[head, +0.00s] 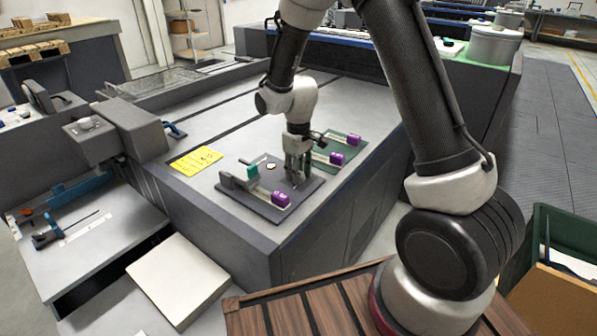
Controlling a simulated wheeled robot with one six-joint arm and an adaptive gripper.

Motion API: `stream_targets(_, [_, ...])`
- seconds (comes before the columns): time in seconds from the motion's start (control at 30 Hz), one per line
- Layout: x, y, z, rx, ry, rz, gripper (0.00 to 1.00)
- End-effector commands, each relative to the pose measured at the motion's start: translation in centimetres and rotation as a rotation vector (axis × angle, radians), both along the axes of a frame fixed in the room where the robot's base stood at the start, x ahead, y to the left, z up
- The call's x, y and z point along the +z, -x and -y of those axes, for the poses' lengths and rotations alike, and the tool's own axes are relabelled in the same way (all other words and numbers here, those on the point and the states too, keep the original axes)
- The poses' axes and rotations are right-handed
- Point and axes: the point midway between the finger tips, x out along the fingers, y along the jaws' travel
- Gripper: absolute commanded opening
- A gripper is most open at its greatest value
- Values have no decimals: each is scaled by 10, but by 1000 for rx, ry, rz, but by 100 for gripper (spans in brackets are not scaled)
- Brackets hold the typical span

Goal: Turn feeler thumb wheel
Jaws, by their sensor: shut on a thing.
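A dark grey base plate (312,190) lies on the light top of the machine. It carries a teal block (253,172) on a grey upright, a purple block (280,198) at the near end of a pale strip, and a small orange and white round spot (271,166). My gripper (296,178) points down over the middle of this plate, right of the teal block and behind the purple one. Its fingers are shut on a small part at the plate, which I take to be the feeler thumb wheel; the fingers hide it.
A green plate (350,151) with two purple blocks (336,158) lies close behind and right of my gripper. A yellow card (196,160) lies to the left. The machine top behind is mostly clear. A green bin (569,229) stands at the lower right.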

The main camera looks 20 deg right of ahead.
Motion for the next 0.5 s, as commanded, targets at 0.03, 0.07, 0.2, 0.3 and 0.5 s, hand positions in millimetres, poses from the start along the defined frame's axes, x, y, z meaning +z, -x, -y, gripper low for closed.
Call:
stream_targets(0.03, [0, 0, 0, -20, 0, 0, 9])
stream_targets(0.07, [0, 0, 0, -30, 0, 0, 9])
stream_targets(0.2, [0, 0, 0, -37, 0, 0, 9])
stream_targets(0.3, [0, 0, 0, -36, -1, 1, 9])
stream_targets(0.5, [0, 0, 0, -35, 0, 0, 56])
